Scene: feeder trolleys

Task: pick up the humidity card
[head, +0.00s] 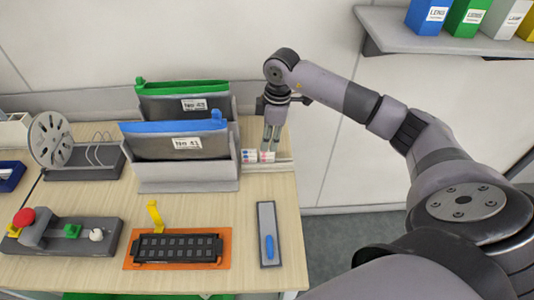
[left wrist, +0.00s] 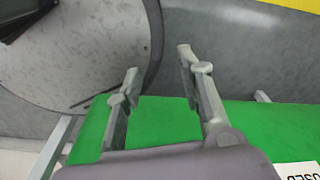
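Small white cards with pink and blue marks, which look like the humidity cards (head: 250,156), stand at the back right of the wooden table in the head view, just right of the grey file rack. My right gripper (head: 269,149) points straight down over them, its fingertips at or just in front of them. Its two fingers show close together with a narrow gap, and whether they touch or hold a card is too small to tell. The left wrist view shows my left gripper (left wrist: 157,72) open and empty above a green surface (left wrist: 165,125).
The grey rack (head: 188,180) holds pouches labelled No 43 and No 41. A reel (head: 50,139) stands left of it. An orange tray (head: 226,246), a control box (head: 75,238) and a grey plate (head: 266,212) lie in front. A shelf (head: 440,40) with coloured boxes hangs upper right.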

